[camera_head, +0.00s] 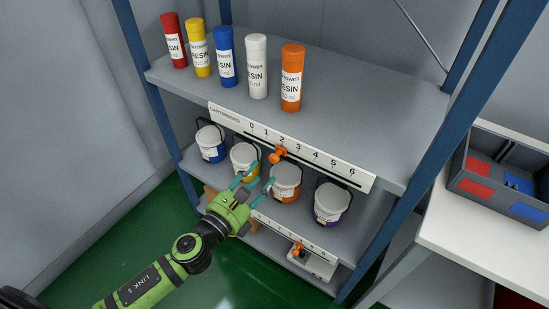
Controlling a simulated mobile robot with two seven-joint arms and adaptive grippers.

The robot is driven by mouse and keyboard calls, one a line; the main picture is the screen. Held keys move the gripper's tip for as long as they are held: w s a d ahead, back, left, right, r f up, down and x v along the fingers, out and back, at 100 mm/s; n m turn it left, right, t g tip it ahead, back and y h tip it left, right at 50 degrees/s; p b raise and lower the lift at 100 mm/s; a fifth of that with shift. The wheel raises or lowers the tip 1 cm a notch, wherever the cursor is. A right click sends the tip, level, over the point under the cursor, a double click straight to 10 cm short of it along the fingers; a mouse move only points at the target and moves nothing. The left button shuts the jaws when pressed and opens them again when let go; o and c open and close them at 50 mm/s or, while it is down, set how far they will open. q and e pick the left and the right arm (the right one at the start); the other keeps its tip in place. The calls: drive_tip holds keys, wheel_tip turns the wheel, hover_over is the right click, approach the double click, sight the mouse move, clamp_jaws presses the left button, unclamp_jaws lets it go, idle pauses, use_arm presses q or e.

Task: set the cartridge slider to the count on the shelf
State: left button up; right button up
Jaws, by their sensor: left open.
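The cartridge slider's orange knob (277,154) sits on the white scale strip (222,112) along the upper shelf's front edge, at about the 2 mark. The strip is numbered 0 to 6. On the upper shelf stand several upright resin cartridges in a row: red (173,41), yellow (199,48), blue (225,57), white (257,67) and orange (292,78). My left gripper (258,179) is open and empty, below and left of the knob, apart from it, in front of the tubs. My right gripper is not in view.
Several lidded tubs stand on the shelf below: blue (210,145), yellow (243,160), orange (285,184) and purple (330,204). A lower numbered strip has another orange knob (298,249). Blue posts frame the rack. A grey divided bin (502,171) stands on a white table at right.

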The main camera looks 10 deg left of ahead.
sight(273, 162)
use_arm(q)
drive_tip(key=shift+w+d+r+m, duration=0.1)
drive_tip(key=shift+d+r+m, duration=0.2)
drive_tip(key=shift+r, duration=0.3)
drive_tip(key=shift+w+d+r, duration=0.1)
drive_tip(key=shift+w, duration=0.25)
drive_tip(key=p+x, duration=0.1)
drive_tip(key=x, duration=0.5)
clamp_jaws()
drive_tip(key=shift+s+d, duration=0.1)
